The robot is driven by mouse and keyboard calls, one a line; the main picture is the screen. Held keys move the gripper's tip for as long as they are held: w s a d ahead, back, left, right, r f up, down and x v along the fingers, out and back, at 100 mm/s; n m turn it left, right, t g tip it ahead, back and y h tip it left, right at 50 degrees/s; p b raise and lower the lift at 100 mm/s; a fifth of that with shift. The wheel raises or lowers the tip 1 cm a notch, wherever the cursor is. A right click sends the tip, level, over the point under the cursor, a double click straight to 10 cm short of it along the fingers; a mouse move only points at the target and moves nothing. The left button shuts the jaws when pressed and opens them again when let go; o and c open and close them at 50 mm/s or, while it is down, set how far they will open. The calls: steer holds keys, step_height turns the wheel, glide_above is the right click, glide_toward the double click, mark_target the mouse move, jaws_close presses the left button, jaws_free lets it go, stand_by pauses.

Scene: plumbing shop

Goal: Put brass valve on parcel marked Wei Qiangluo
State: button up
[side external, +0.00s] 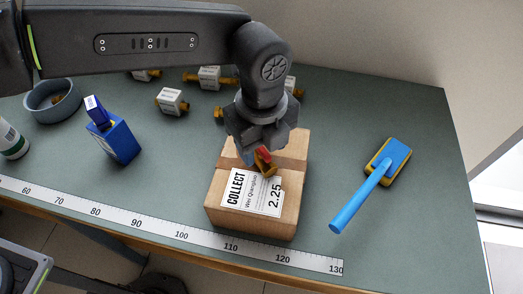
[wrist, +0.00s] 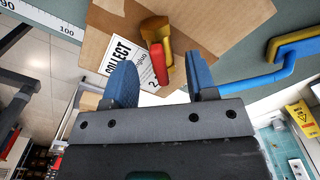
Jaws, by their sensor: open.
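The cardboard parcel (side external: 286,222) stands on the green bench; its white label (side external: 237,198) reads "COLLECT", "Wei Qiangluo" and "2.25". The brass valve with a red handle (side external: 264,168) is at the parcel's top, partly hidden by my gripper in the side view. In the wrist view the valve (wrist: 157,38) lies over the parcel (wrist: 215,25) and covers part of the label. My gripper (wrist: 161,78) is open, its blue fingertips apart on either side of the red handle's near end. In the side view my gripper (side external: 260,148) is just above the parcel.
A blue brush (side external: 375,182) lies to the right, clear of the parcel. A blue box (side external: 118,142), a grey bowl (side external: 47,108) and a white bottle (side external: 12,142) stand left. Several brass fittings with white tags (side external: 172,101) lie behind. A ruler (side external: 180,236) runs along the front edge.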

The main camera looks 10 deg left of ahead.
mark_target(262, 149)
step_height(262, 149, up, 9)
steer(key=shift+f, duration=0.2)
steer(key=a+r+n+t+h, duration=0.1)
steer(key=a+r+n, duration=0.4)
steer(key=a, duration=0.6)
steer(key=a+r+n+t, duration=0.1)
steer(key=a+r+n, duration=0.3)
steer(key=a+n, duration=0.45)
steer(key=s+a+f+n+t, duration=0.1)
steer(key=s+a+f+n, duration=0.2)
steer(key=s+a+n, duration=0.3)
steer(key=s+a+f+n+t+y, duration=0.1)
steer(key=s+a+f+n+t, duration=0.1)
steer(key=s+a+f+n, duration=0.2)
steer(key=s+a+n, duration=0.3)
steer(key=a, duration=0.5)
steer(key=shift+s+a+f+t, duration=0.2)
steer(key=shift+s+a+t, duration=0.1)
steer(key=shift+s+a, duration=0.05)
